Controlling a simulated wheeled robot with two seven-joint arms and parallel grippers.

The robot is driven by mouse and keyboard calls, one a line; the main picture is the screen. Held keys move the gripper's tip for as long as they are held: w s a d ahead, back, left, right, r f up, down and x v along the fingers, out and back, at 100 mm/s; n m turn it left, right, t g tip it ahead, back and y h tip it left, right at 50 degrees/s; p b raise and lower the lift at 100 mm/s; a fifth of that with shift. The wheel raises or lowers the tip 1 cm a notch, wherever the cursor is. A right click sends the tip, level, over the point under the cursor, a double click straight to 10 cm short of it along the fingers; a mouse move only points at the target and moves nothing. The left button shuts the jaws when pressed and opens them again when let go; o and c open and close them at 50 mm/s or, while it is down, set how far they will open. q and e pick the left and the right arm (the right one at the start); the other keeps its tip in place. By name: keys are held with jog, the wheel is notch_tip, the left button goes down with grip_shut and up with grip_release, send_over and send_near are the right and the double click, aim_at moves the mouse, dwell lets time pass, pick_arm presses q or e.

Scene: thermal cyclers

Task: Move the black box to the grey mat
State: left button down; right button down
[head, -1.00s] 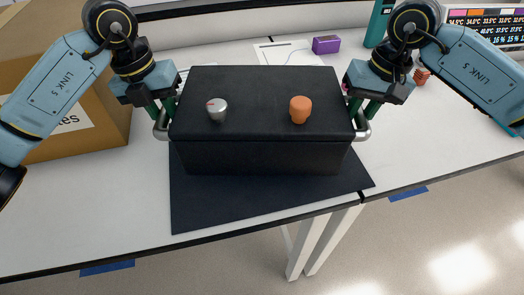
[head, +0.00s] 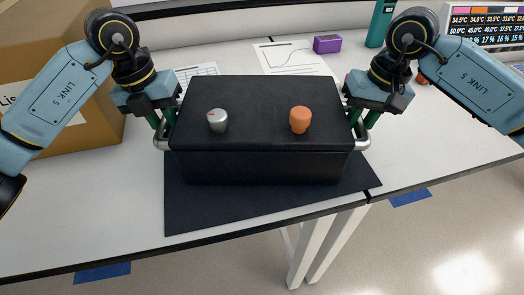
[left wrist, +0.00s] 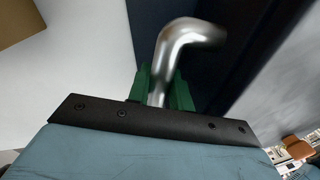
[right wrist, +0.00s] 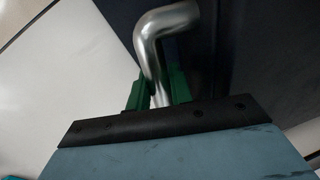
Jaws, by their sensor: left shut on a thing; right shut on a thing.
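The black box (head: 262,168) is over the dark grey mat (head: 235,207), which shows in front and at both sides. I cannot tell whether its underside touches the mat. The box looks level, with a silver knob (head: 217,120) and an orange knob (head: 300,120) on top. My left gripper (head: 160,124) is shut on the box's left metal handle (left wrist: 178,45). My right gripper (head: 363,124) is shut on its right metal handle (right wrist: 152,45). The mat's back part is hidden behind the box.
A cardboard box (head: 95,120) stands at the left, near my left arm. Behind the black box lie paper sheets (head: 290,58) and a purple box (head: 327,44). A screen (head: 485,28) stands at the back right. The table's front edge is close to the mat.

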pick_arm(q)
jog(key=shift+f, duration=0.1)
jog(key=c, duration=1.7)
grip_release()
jog(key=shift+f, duration=0.2)
pick_arm(e)
jog(key=c, duration=1.7)
grip_release()
jog(key=shift+d+f, duration=0.1)
jog(key=shift+f, duration=0.2)
pick_arm(q)
jog(key=o, duration=0.4)
jog(key=shift+s, duration=0.1)
pick_arm(e)
jog(key=o, duration=0.4)
jog(key=shift+s+r, duration=0.1)
pick_arm(q)
jog(key=shift+o, duration=0.2)
jog(key=shift+r, duration=0.1)
pick_arm(e)
jog(key=shift+o, duration=0.2)
pick_arm(q)
notch_tip(320, 180, up, 12)
jog(key=a, duration=0.2)
pick_arm(e)
notch_tip(320, 180, up, 12)
jog(key=d, duration=0.2)
pick_arm(q)
jog(key=shift+a+f, duration=0.1)
jog(key=shift+f, duration=0.1)
